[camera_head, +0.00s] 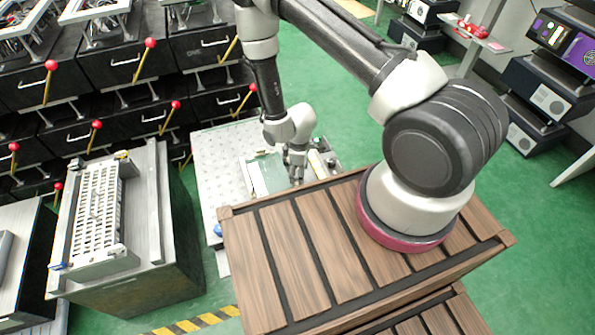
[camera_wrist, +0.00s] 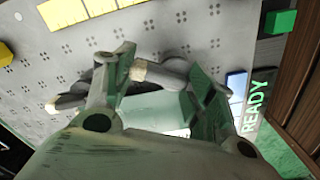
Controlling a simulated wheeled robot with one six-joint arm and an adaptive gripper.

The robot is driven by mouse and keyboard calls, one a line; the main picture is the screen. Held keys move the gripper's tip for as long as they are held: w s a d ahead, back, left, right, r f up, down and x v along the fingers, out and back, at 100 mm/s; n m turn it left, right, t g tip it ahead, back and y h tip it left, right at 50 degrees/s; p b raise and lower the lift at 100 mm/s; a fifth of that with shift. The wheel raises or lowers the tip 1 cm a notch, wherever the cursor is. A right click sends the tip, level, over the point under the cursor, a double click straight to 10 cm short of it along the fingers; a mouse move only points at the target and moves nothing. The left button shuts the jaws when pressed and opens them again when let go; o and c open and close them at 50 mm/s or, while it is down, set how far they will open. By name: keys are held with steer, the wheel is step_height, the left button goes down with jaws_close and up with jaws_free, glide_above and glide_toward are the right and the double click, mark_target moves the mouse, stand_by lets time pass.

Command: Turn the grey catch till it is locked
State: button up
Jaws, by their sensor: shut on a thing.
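My gripper (camera_head: 296,166) reaches down over a light perforated metal plate (camera_head: 222,190) behind my wooden-slatted deck. In the wrist view my gripper (camera_wrist: 165,76) has its two fingers on either side of a grey rounded piece with a pale tip, which looks like the grey catch (camera_wrist: 169,73). The fingers are closed on it. The fingers and the palm hide much of the catch and its mount, so I cannot tell its exact angle. Another dark piece with a pale tip (camera_wrist: 54,106) shows left of the fingers.
A green panel (camera_head: 265,174) lies beside the gripper. In the wrist view a "READY" label (camera_wrist: 256,106), a green block (camera_wrist: 279,21) and yellow blocks (camera_wrist: 75,11) sit around the plate. Black drawers with red-knobbed levers (camera_head: 150,43) stand behind; a grey cabinet (camera_head: 165,260) stands left.

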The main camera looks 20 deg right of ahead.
steer(key=m, duration=0.6)
steer(key=shift+s+d, duration=0.35)
steer(key=shift+s, duration=0.05)
steer(key=m, duration=0.5)
steer(key=shift+s+d+m, duration=0.1)
steer(key=shift+s+m, duration=0.3)
steer(key=o, duration=1)
step_height(320, 180, up, 12)
steer(key=shift+r, duration=0.1)
